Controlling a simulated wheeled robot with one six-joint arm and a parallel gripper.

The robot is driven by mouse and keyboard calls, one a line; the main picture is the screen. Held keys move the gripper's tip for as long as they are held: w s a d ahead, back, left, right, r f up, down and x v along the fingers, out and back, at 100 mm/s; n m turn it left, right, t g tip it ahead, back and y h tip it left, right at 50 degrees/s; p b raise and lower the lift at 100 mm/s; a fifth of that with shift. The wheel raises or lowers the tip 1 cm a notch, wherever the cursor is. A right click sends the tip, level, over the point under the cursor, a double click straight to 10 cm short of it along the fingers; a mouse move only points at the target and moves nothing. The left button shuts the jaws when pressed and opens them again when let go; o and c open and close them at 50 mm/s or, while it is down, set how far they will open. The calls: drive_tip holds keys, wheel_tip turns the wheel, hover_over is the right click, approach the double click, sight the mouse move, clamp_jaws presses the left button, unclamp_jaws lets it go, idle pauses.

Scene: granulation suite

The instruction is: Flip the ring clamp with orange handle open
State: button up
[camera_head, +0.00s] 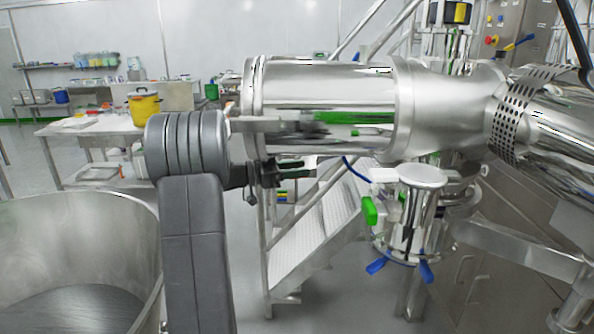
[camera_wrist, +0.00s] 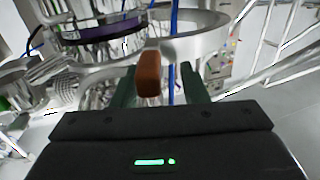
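The orange-brown handle (camera_wrist: 148,76) shows in the wrist view, standing up between my gripper's two green fingers. My gripper (camera_wrist: 158,84) is open. The handle is close to the left finger, with a clear gap to the right finger. Behind it is the curved metal band of the ring clamp (camera_wrist: 198,46); I cannot tell whether the clamp is latched. In the head view my gripper (camera_head: 272,177) is small and dark, just below the left end of a large horizontal steel cylinder (camera_head: 335,90). The orange handle cannot be made out there.
A small steel vessel with blue levers (camera_head: 405,262) and a green-handled part (camera_head: 369,211) hang right of my gripper. Metal steps (camera_head: 315,215) stand below. A large open steel bowl (camera_head: 105,225) is at lower left, and a bench with a yellow pot (camera_head: 144,107) stands behind.

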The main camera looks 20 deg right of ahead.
drive_tip(key=shift+s, duration=0.1)
drive_tip(key=shift+f, duration=0.1)
drive_tip(key=shift+a, duration=0.35)
drive_tip(key=w+a+b, duration=0.2)
drive_tip(key=a, duration=1.1)
drive_tip(key=shift+w+b, duration=0.2)
drive_tip(key=shift+b, duration=0.1)
drive_tip(key=shift+d, duration=0.15)
drive_tip(key=d+p, duration=0.1)
drive_tip(key=d, duration=0.3)
drive_tip(key=s+d, duration=0.1)
drive_tip(key=d, duration=0.4)
drive_tip(key=s+d+p, duration=0.1)
drive_tip(key=d, duration=0.3)
drive_tip(key=shift+s+d+p, duration=0.15)
drive_tip(key=shift+s+p, duration=0.1)
drive_tip(key=shift+p, duration=0.05)
drive_tip(key=shift+s+d+f, duration=0.1)
drive_tip(key=shift+s, duration=0.1)
